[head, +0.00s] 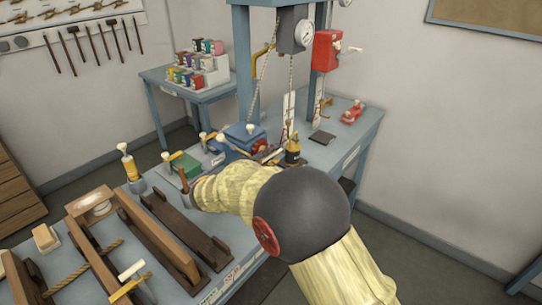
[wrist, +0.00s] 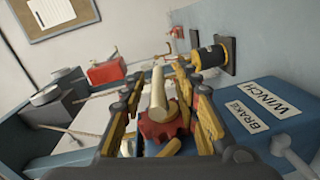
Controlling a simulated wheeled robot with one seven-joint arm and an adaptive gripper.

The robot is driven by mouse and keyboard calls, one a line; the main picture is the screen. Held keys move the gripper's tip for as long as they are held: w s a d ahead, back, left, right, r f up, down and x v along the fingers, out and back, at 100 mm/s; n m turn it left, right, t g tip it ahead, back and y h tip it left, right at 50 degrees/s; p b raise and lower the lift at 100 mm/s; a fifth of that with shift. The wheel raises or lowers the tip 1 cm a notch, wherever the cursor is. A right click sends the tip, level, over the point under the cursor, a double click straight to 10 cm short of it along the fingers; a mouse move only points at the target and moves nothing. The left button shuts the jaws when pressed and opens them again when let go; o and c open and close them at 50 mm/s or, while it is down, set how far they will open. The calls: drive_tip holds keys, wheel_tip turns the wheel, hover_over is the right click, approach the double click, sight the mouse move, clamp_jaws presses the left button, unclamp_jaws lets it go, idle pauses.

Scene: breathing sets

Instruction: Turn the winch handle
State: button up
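The winch (wrist: 265,105) is a blue box labelled WINCH and BRAKE at the right of the wrist view. In the head view, the blue winch housing (head: 240,133) sits on the bench beyond my arm. A cream cylindrical handle grip (wrist: 158,92) stands between the fingers of my gripper (wrist: 160,88) in the wrist view, with a red toothed part (wrist: 160,127) below it. The fingers are spread to either side of the grip, with gaps showing. In the head view my arm hides most of the gripper and the handle.
A yellow-and-black cylinder (head: 292,150) stands beside the winch, close to my gripper. A grey box with a dial (head: 292,30) and a red box (head: 326,50) hang above the bench. Wooden rails (head: 160,235) and rope fill the near left.

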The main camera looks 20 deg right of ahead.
drive_tip(key=v, duration=1.2)
idle(0.5)
drive_tip(key=s+f+n+g+y, duration=0.2)
drive_tip(key=s+f+n+g, duration=0.15)
drive_tip(key=f, duration=0.45)
drive_tip(key=s+d+f+g+y, duration=0.2)
drive_tip(key=s, duration=0.4)
drive_tip(key=s+d+f+g+y, duration=0.2)
drive_tip(key=s, duration=0.4)
drive_tip(key=s+d+r+m+t+y, duration=0.1)
drive_tip(key=s+r+m+y, duration=0.25)
drive_tip(key=s, duration=0.55)
drive_tip(key=s+d+r+m+t+y, duration=0.1)
drive_tip(key=s+r+m+y, duration=0.3)
drive_tip(key=s, duration=0.4)
drive_tip(key=shift+m+t, duration=0.5)
drive_tip(key=shift+t, duration=0.05)
drive_tip(key=d+r, duration=0.1)
drive_tip(key=r, duration=0.1)
drive_tip(key=s+d+r, duration=0.1)
drive_tip(key=d+r, duration=0.1)
drive_tip(key=shift+d+r, duration=0.1)
drive_tip(key=shift+r, duration=0.1)
